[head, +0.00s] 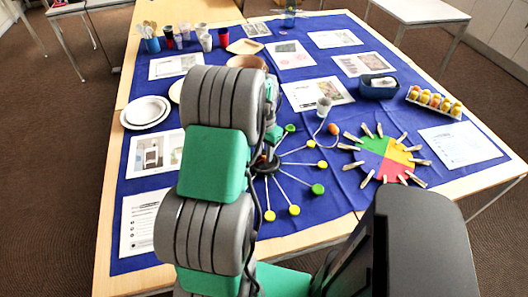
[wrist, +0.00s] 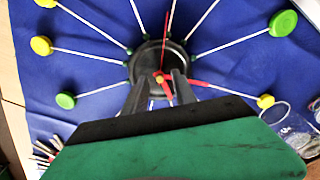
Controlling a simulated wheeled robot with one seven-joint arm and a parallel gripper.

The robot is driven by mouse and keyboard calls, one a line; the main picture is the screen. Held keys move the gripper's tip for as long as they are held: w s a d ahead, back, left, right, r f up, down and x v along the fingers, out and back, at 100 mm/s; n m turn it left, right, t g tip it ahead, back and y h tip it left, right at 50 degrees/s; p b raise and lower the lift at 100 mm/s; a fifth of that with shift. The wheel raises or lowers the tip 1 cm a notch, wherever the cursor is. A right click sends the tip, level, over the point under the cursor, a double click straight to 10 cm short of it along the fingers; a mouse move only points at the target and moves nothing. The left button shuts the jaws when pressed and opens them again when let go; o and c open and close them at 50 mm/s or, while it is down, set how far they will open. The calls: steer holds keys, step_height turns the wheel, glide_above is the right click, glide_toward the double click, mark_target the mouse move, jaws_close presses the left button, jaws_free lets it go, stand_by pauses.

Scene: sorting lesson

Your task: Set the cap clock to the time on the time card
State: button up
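The cap clock lies on the blue cloth: yellow and green caps on white sticks fan out from a black hub (wrist: 150,57). In the head view my arm covers its left part; a green cap (head: 318,189) shows at its right. In the wrist view a long red hand (wrist: 165,35) points to the top of the picture from the hub. A shorter red piece (wrist: 166,88) shows below the hub's middle. My gripper (wrist: 160,78) is over the hub, fingers apart, nothing visibly clamped between them. Several printed cards lie about; I cannot tell which is the time card.
A colour wheel (head: 376,146) with clothespins lies right of the clock. A clear cup (wrist: 286,122) stands close to my gripper's right. A white card (head: 458,144), an egg tray (head: 434,112), a blue basket (head: 377,92) and white plates (head: 145,113) lie around the table.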

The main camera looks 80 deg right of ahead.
mark_target(264, 156)
steer(key=shift+r, duration=0.1)
step_height(264, 156, up, 8)
steer(key=shift+f, duration=0.2)
stand_by(0.5)
